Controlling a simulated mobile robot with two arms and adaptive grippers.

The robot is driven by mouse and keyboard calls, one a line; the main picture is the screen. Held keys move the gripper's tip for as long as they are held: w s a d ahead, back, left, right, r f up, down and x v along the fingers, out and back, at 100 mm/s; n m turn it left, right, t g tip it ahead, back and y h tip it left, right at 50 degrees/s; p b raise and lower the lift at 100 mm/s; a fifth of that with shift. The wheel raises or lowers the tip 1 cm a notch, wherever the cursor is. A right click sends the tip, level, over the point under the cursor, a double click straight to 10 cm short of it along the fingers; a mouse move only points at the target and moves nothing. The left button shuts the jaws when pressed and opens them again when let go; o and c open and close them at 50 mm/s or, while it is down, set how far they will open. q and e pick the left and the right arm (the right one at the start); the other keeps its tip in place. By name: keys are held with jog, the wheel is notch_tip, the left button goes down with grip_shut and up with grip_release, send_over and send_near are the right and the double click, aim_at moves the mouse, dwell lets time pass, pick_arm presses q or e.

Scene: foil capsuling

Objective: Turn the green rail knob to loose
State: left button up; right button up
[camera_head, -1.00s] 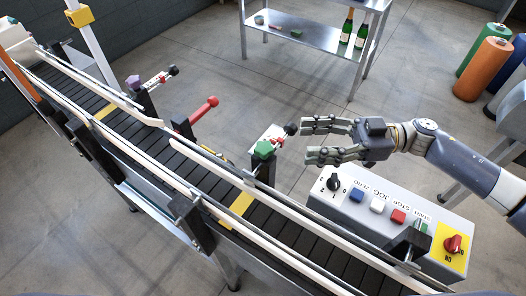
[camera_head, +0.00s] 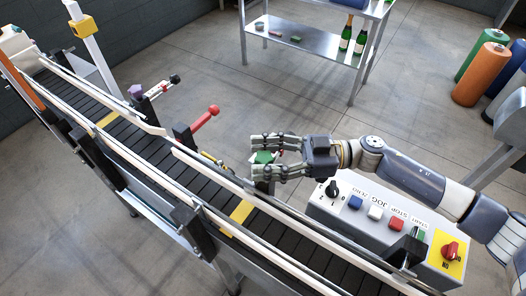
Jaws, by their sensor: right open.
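The lower finger and the hand hide part of the bracket and the plate beside the knob. My left gripper is not in view.
The conveyor (camera_head: 152,158) runs diagonally from upper left to lower right. A red lever (camera_head: 206,117) and a purple knob (camera_head: 135,91) stand further up the rail. A control box (camera_head: 338,215) with buttons lies below my right arm.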

jog(key=shift+a, duration=0.15)
jog(key=shift+c, duration=0.5)
jog(key=c, duration=1)
jog(key=shift+f+g, duration=0.1)
jog(key=shift+g, duration=0.2)
jog(key=shift+w+n+g+b, duration=0.1)
jog(key=shift+n+g+b, duration=0.8)
jog(key=shift+g+b, duration=0.2)
jog(key=n+g+h+b, duration=0.1)
jog(key=n+g+b, duration=0.1)
jog(key=g+b, duration=0.1)
jog(key=n+g+h+b, duration=0.2)
jog(key=g, duration=0.1)
jog(key=shift+f+b, duration=0.15)
jog(key=shift+b, duration=0.25)
jog(key=shift+r+n+g+h+b, duration=0.25)
jog(key=shift+n+g+h+b, duration=0.55)
jog(key=shift+n+g+b, duration=0.45)
